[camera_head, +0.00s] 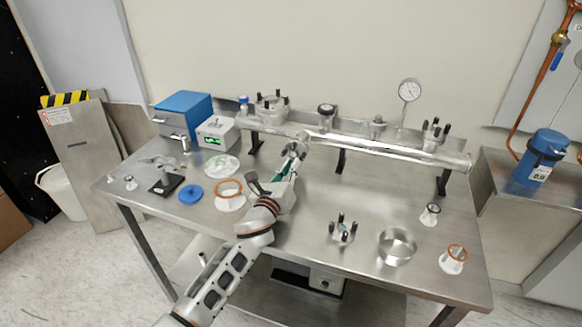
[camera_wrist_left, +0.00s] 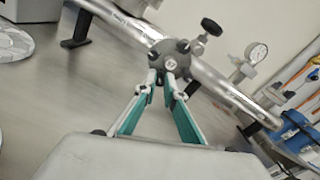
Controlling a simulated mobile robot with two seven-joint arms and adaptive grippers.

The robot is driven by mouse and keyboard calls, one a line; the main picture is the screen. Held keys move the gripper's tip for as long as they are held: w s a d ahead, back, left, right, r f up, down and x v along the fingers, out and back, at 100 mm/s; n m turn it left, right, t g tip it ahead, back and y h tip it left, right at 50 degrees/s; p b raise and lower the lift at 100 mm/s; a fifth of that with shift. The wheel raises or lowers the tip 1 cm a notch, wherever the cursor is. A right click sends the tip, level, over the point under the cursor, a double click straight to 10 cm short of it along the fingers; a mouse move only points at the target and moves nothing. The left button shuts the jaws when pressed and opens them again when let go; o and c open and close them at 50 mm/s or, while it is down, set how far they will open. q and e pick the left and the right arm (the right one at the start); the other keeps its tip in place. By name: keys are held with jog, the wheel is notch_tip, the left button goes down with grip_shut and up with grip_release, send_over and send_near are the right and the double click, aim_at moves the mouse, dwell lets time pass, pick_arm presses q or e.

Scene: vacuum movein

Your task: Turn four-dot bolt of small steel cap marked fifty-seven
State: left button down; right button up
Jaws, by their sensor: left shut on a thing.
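The small steel cap (camera_wrist_left: 172,58) sits on the near side of the steel pipe in the left wrist view, with dark knobs around its rim. A small light label with a number shows on its face, but I cannot read it surely. In the head view the cap (camera_head: 299,146) is partly hidden by my left gripper. My left gripper (camera_wrist_left: 163,86), with green-lined fingers, is shut at the cap's lower edge, on what looks like one of its bolts. The bolt's dots cannot be made out. The left gripper (camera_head: 291,163) reaches up to the pipe in the head view. My right gripper is not in view.
The steel pipe (camera_head: 385,149) runs across the back of the bench on black stands. A pressure gauge (camera_head: 409,91) and a larger bolted cap (camera_head: 272,103) rise from it. A loose bolted cap (camera_head: 342,232), a steel ring (camera_head: 397,246) and an orange-rimmed part (camera_head: 229,194) lie in front.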

pick_arm(q)
jog(key=c, duration=2.1)
grip_release()
jog(key=shift+s+a, duration=0.1)
jog(key=shift+s, duration=0.05)
jog(key=v, duration=1.1)
jog(key=shift+s+a, duration=0.1)
jog(key=shift+s, duration=0.25)
